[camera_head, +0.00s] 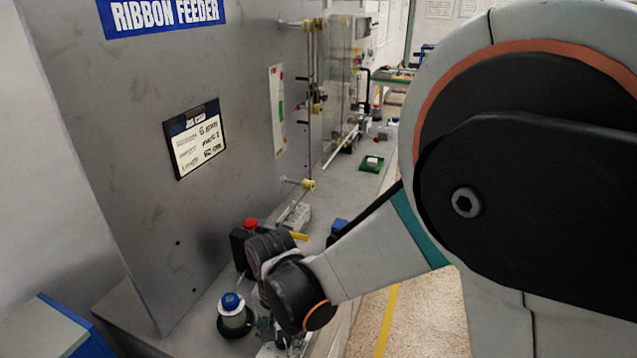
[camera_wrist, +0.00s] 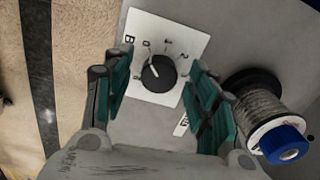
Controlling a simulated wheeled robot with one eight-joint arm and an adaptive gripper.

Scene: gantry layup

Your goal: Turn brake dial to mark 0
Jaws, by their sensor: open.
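The brake dial (camera_wrist: 158,74) is a round black knob with a white pointer line, on a white plate (camera_wrist: 182,40) marked with numbers and a letter B. In the wrist view its pointer is directed up and slightly left, near the 0 mark. My gripper (camera_wrist: 160,88) is open, with one teal-padded finger on each side of the knob and a gap to it on both sides. In the head view my gripper (camera_head: 282,340) is low at the bench edge, mostly hidden behind my wrist. The dial cannot be seen there.
A spool with a blue cap (camera_wrist: 285,143) stands right of my gripper; it also shows in the head view (camera_head: 233,312). A red button (camera_head: 250,224) on a dark box is behind my wrist. The grey ribbon feeder panel (camera_head: 160,90) rises at left.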

